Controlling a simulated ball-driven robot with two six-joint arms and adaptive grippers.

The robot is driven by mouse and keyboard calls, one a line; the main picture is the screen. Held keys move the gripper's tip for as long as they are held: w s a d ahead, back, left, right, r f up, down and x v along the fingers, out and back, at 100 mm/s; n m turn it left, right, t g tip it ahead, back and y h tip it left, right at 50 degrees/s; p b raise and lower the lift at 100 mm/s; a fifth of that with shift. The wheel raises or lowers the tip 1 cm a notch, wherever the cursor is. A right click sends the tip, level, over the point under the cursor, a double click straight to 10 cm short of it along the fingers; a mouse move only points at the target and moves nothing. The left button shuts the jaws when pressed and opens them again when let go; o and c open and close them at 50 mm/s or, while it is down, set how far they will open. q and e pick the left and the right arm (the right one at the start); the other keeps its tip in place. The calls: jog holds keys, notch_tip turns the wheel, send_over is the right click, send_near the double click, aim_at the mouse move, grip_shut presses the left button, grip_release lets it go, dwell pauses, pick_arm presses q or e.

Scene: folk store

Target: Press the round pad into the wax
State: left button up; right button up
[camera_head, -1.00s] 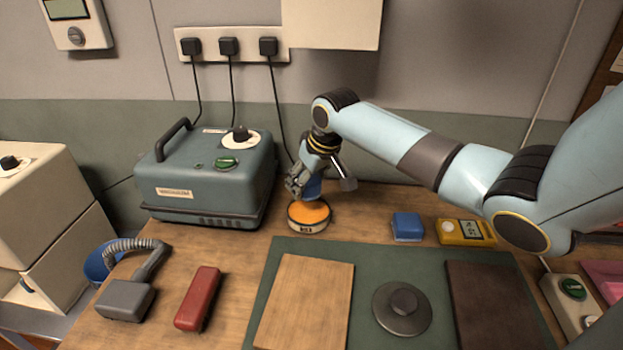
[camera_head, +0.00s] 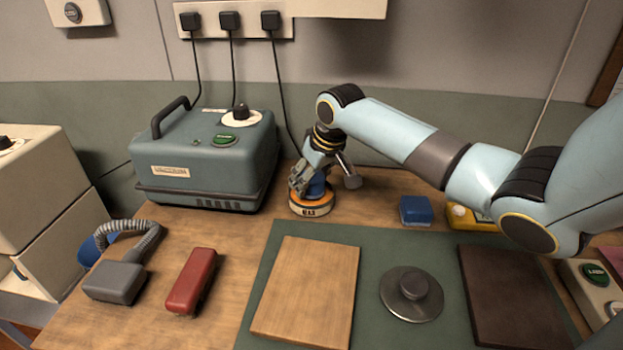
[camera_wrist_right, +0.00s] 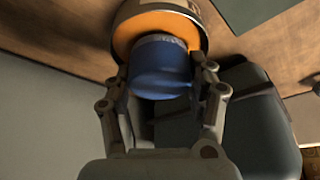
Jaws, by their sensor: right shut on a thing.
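The orange wax (camera_wrist_right: 124,36) shows around the pad in the right wrist view. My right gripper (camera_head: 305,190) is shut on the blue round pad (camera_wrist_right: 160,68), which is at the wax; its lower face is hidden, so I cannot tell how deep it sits. The pad shows only partly in the head view (camera_head: 317,186). My left gripper is not in view.
The vacuum unit (camera_head: 205,165) stands close behind and left of the tin. A blue block (camera_head: 416,211) lies to the right. A green mat (camera_head: 372,240) in front holds a light board (camera_head: 306,290), a grey disc (camera_head: 411,294) and a dark board (camera_head: 512,298). A red block (camera_head: 192,281) lies left.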

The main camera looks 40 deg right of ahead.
jog(key=shift+f, duration=0.45)
dwell(0.6)
jog(key=shift+s+f, duration=0.1)
jog(key=shift+f, duration=0.05)
dwell(1.8)
notch_tip(320, 180, up, 7)
jog(key=p, duration=0.8)
jog(key=shift+r, duration=0.2)
jog(key=shift+f, duration=0.15)
